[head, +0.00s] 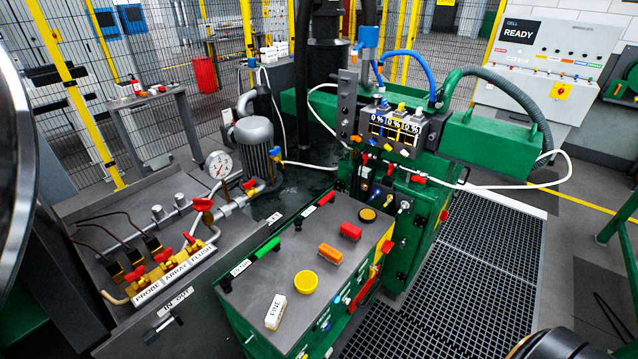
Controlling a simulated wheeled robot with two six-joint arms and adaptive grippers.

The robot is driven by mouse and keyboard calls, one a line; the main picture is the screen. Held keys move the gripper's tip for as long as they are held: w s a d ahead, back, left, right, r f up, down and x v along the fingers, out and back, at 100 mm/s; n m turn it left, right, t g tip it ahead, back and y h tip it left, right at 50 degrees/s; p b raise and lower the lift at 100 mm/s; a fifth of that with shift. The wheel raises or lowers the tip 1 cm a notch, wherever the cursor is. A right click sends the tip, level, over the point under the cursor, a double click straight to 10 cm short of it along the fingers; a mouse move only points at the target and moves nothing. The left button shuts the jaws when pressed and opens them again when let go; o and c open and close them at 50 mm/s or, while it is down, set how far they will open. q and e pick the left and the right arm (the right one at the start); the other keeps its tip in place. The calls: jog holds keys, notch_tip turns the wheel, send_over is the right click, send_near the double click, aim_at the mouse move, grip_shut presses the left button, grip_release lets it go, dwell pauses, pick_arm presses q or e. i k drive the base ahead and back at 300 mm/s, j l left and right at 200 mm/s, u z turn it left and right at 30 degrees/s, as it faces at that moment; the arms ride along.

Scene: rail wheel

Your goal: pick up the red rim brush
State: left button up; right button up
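A small red block (350,231), the only loose red block on the grey top of the green cabinet (285,278), fits the red rim brush; its bristles cannot be made out. It lies toward the far right part of that top, apart from an orange block (329,254) in front of it. Neither gripper shows in the head view. Dark rounded shapes at the left edge and bottom right look like parts of my own arms. Nothing covers the red block.
A valve bench (120,240) stands left, a green machine with hoses (400,190) behind.

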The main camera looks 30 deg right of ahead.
aim_at(353, 233)
jog(key=z, duration=1.1)
jog(key=u, duration=2.9)
jog(key=z, duration=2.9)
jog(key=i+l+z, duration=0.2)
jog(key=l, duration=0.25)
jog(key=i+l+z, duration=0.2)
jog(key=l, duration=0.2)
